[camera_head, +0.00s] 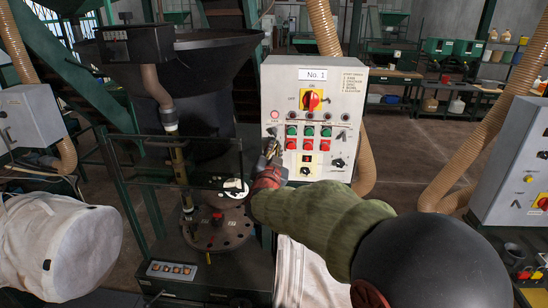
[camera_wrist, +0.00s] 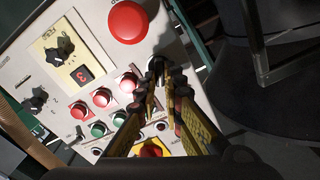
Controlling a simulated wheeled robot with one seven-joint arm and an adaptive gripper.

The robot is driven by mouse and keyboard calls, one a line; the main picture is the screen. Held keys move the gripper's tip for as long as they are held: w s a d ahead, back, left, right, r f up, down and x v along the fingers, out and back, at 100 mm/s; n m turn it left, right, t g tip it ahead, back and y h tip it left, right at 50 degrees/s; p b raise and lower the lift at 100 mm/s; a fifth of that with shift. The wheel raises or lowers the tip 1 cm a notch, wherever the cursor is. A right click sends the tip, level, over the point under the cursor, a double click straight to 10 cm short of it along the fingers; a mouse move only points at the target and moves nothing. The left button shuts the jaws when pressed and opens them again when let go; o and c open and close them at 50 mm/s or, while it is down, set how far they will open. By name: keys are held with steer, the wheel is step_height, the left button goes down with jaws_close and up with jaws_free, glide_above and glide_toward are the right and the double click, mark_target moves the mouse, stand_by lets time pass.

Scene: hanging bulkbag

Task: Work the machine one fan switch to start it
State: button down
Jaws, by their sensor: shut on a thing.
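The machine one control panel (camera_head: 290,76), marked "No. 1", stands upright in the middle of the head view. My gripper (camera_head: 270,148) reaches its left side, below a lit lamp (camera_head: 275,115). In the wrist view the fingertips (camera_wrist: 166,76) are closed around a small black switch (camera_wrist: 157,64) on the panel (camera_wrist: 78,35). The fingers hide part of this switch, and its label cannot be read. Red buttons (camera_wrist: 102,97) and green buttons (camera_wrist: 98,129) lie beside it. A large red mushroom button (camera_wrist: 128,20) is close by.
A yellow plate with a red rotary switch (camera_head: 311,100) is high on the panel. A black hopper machine (camera_head: 215,75) stands left. Ribbed hoses (camera_head: 366,160) pass behind the panel. Another control panel (camera_head: 517,160) is at right, and a white bulk bag (camera_head: 60,245) at left.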

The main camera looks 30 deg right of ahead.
steer(key=shift+m+b, duration=0.35)
steer(key=shift+m, duration=0.05)
steer(key=c, duration=1.9)
jaws_free()
steer(key=v, duration=1.2)
steer(key=shift+f, duration=0.15)
